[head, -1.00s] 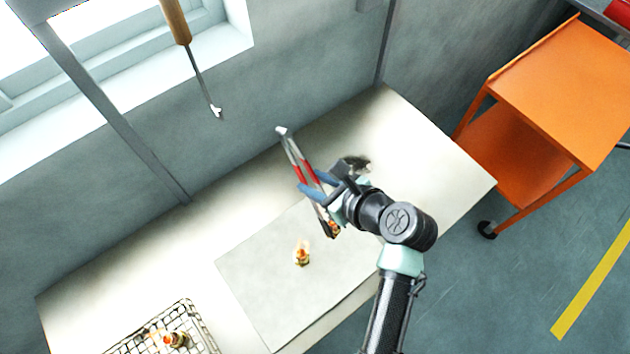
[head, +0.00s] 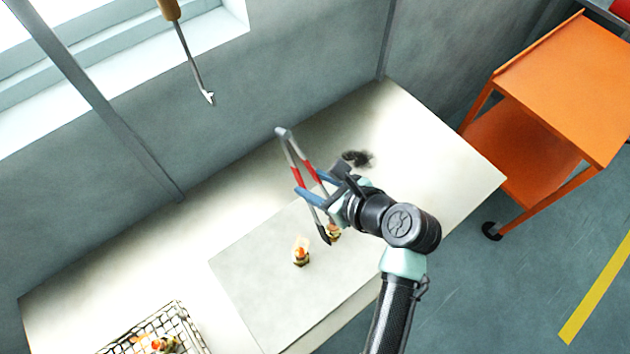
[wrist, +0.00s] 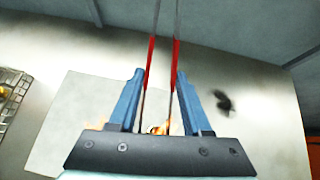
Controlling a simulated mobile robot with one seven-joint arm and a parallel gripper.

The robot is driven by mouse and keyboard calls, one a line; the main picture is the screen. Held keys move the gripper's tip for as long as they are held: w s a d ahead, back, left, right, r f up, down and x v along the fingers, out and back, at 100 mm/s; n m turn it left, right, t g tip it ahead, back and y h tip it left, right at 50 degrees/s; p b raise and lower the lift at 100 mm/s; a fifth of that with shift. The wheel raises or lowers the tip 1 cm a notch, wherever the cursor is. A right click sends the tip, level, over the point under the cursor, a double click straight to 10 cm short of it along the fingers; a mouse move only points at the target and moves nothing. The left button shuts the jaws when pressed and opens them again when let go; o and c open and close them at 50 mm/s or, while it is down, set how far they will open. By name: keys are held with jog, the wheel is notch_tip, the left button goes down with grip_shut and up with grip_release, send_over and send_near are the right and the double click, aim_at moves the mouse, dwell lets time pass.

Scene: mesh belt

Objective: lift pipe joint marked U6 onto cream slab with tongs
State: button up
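My gripper (head: 316,194), with blue fingers, is around the tongs, one finger against each arm; it also shows in the wrist view (wrist: 158,95). The tongs (head: 304,174) are metal with red bands, and their arms stand somewhat apart. Their dark tip is low over the cream slab (head: 245,265). One small pipe joint (head: 333,232) is right beside the tip, partly hidden by the arm; I cannot tell if it is gripped. A second pipe joint (head: 301,252) stands on the slab to the left. No U6 mark is readable.
A wire mesh (head: 148,338) at the lower left carries more small orange and green pieces (head: 163,345). A wooden-handled hook (head: 190,50) hangs by the wall. An orange cart (head: 560,90) stands right.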

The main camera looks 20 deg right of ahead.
dwell(0.5)
notch_tip(320, 180, up, 10)
jog(key=p, duration=1.2)
